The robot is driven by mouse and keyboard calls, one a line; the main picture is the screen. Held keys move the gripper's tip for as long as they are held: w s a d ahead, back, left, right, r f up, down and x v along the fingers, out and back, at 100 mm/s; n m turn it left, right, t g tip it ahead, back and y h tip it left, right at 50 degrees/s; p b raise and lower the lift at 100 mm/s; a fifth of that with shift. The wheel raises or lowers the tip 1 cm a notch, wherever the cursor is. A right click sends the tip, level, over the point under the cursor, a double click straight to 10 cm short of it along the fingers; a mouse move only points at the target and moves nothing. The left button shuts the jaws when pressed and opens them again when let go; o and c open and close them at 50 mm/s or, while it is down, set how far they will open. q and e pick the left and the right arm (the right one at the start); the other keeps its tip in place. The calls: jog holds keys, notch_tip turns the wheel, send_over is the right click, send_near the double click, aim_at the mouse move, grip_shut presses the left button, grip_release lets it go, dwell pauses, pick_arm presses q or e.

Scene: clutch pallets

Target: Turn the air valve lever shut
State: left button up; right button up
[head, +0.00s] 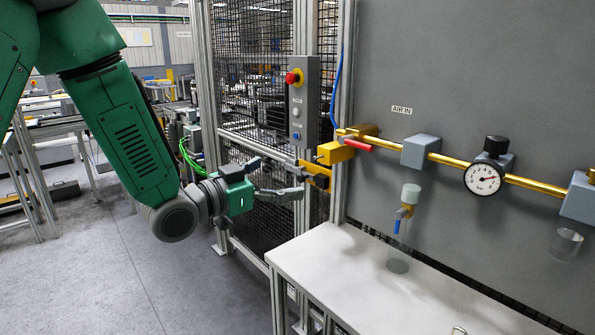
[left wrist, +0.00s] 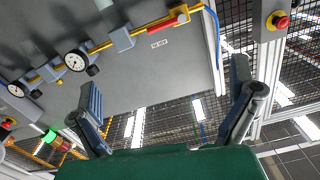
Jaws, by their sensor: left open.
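The air valve has a red lever (head: 357,145) at the left end of the yellow pipe, below the "AIR IN" label (head: 401,110). The lever runs roughly along the pipe and points right. In the left wrist view the red lever (left wrist: 181,14) shows at the top, beside the pipe. My left gripper (head: 287,178) is open and empty, in front of the fence post, left of the lever and lower in the picture, apart from it. Its two fingers (left wrist: 165,78) stand wide apart in the left wrist view. My right gripper is not in view.
A yellow bracket (head: 317,174) on the fence post is close to my left fingertips. A control box (head: 304,105) with a red button stands above. A pressure gauge (head: 485,179) and a blue-handled drain tap (head: 400,217) are to the right. A white bench (head: 350,275) lies below.

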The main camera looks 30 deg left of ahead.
pick_arm(q)
jog(key=shift+v, duration=0.95)
jog(key=shift+w+f, duration=0.1)
